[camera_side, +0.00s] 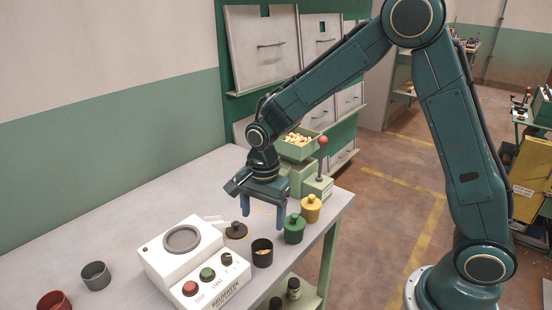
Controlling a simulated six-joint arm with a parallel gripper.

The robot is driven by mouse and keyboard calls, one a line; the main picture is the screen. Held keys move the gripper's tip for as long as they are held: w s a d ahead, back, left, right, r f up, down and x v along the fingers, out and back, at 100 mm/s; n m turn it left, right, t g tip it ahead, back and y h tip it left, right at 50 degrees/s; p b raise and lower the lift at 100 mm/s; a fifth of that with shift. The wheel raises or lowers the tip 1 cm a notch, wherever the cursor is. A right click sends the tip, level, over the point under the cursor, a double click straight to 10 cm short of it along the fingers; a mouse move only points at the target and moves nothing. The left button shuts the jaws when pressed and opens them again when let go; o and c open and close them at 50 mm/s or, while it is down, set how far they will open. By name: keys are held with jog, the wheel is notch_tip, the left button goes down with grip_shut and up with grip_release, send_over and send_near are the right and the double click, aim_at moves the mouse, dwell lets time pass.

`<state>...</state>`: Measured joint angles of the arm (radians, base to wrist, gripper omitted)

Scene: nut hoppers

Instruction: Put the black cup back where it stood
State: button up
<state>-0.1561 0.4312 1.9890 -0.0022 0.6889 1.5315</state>
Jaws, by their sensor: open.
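The black cup (262,257) stands upright on the bench, just right of the white machine, with pale pieces visible inside it. My gripper (263,218) points down above the bench, behind and above the cup. Its two blue fingers are apart with nothing between them. A dark round knobbed lid (236,231) lies left of the fingers, by a tan ring on the bench. I cannot tell exactly how high the fingertips are above the bench.
A white machine (196,265) with buttons stands at the front. A green knobbed jar (294,229) and a yellow one (311,208) stand to the right. A green hopper (297,146) with nuts is behind. A grey cup (96,275) and red cup (54,302) are front left.

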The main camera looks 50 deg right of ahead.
dwell(0.5)
jog(key=s+d+r+n+t, duration=0.2)
jog(key=s+d+r+n, duration=0.1)
jog(key=s+r+n, duration=0.5)
jog(key=s+d+r+n+t, duration=0.3)
jog(key=s+r+n, duration=0.4)
jog(key=s, duration=0.8)
notch_tip(320, 180, up, 3)
jog(key=shift+d+f+n, duration=0.1)
jog(key=shift+d+n, duration=0.15)
jog(key=shift+n, duration=0.15)
